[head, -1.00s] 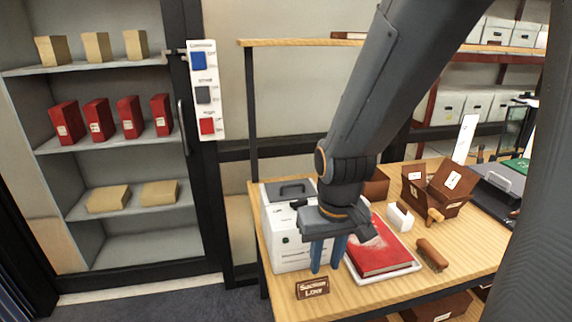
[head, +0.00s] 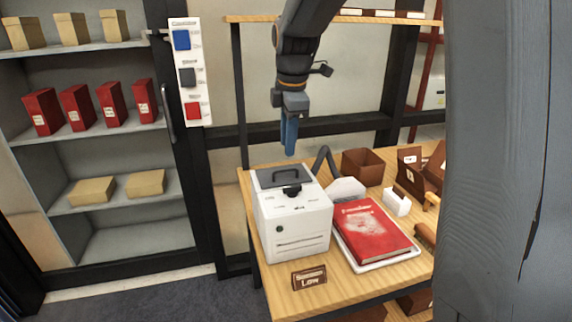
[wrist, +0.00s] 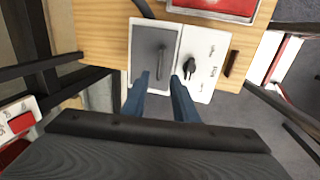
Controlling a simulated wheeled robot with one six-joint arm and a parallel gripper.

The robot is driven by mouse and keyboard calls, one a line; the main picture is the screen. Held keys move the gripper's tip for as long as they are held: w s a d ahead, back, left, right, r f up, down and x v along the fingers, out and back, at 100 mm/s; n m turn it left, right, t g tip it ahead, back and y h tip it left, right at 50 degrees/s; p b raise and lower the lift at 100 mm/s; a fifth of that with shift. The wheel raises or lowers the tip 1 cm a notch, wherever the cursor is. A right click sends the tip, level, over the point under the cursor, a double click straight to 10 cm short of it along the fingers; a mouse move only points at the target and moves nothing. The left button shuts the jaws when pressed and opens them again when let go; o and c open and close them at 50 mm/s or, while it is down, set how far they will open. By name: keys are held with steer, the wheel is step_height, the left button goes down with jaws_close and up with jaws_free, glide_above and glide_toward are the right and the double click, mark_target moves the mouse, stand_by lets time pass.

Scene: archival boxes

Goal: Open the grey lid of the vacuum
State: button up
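The vacuum is a white box (head: 292,232) on the near left corner of the wooden table. Its grey lid (head: 285,177) lies flat on top, with a dark handle across it, and looks closed. A black knob (head: 292,191) sits just in front of the lid. In the wrist view the grey lid (wrist: 154,58) and the knob (wrist: 189,67) lie beyond my fingertips. My gripper (head: 290,153) points down above the back of the vacuum, apart from it. In the wrist view its two blue fingers (wrist: 160,80) are spread with nothing between them.
A red book (head: 370,235) lies on a white tray right of the vacuum. A dark hose (head: 325,160) rises behind it. A brown box (head: 362,166) stands farther back. A "Suction Low" sign (head: 309,277) stands in front. A shelf post (head: 239,95) rises at left.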

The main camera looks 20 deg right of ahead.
steer(key=p, duration=0.2)
glide_above(286, 180)
steer(key=shift+f, duration=3.75)
jaws_close()
